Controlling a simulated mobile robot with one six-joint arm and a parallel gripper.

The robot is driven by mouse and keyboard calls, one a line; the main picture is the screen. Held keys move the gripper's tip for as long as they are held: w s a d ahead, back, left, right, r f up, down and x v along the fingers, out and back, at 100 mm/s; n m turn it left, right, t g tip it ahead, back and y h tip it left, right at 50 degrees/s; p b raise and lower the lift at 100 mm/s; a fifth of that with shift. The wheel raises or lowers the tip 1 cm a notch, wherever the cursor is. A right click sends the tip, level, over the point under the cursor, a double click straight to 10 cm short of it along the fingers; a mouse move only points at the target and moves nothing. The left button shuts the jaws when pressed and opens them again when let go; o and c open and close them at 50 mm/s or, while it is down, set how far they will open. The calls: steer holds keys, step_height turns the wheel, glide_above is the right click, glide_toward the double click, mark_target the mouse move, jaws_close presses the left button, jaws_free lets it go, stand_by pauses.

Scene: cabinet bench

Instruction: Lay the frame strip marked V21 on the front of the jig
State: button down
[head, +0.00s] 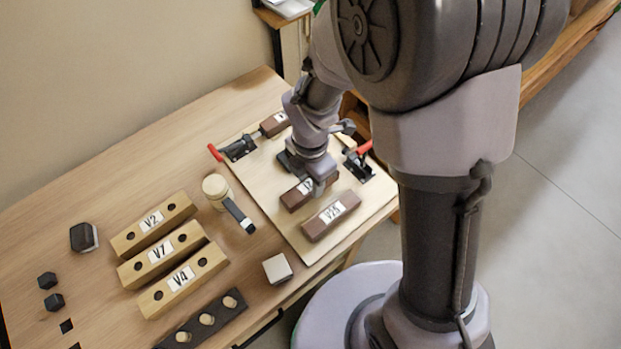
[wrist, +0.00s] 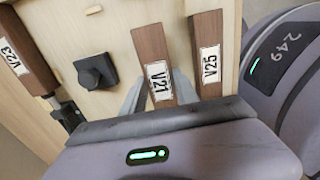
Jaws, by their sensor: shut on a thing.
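The brown frame strip V21 (wrist: 151,48) is between the fingers of my gripper (wrist: 158,92), which is shut on it in the wrist view. In the head view, V21 (head: 291,200) is over the pale jig board (head: 297,240), partly hidden by my gripper (head: 318,180). I cannot tell whether it touches the board. The brown strip V25 (head: 331,217) lies beside it, nearer the board's front corner, and also shows in the wrist view (wrist: 207,40). Another brown strip, V23 (wrist: 32,62), is at the left of the wrist view and at the board's far end (head: 274,124).
Red-handled clamps stand at the board's left (head: 238,148) and right (head: 358,165). A black block (wrist: 96,72) is on the board. Wooden blocks V2 (head: 140,237), V7 (head: 148,266) and V4 (head: 157,300), a mallet (head: 215,187) and a pale cube (head: 277,268) lie on the bench.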

steer(key=shift+f+b, duration=0.65)
steer(key=shift+f, duration=0.45)
stand_by(1.1)
steer(key=c, duration=0.7)
jaws_free()
steer(key=shift+r, duration=0.1)
step_height(320, 180, up, 7)
steer(key=p, duration=0.6)
steer(key=shift+p, duration=0.35)
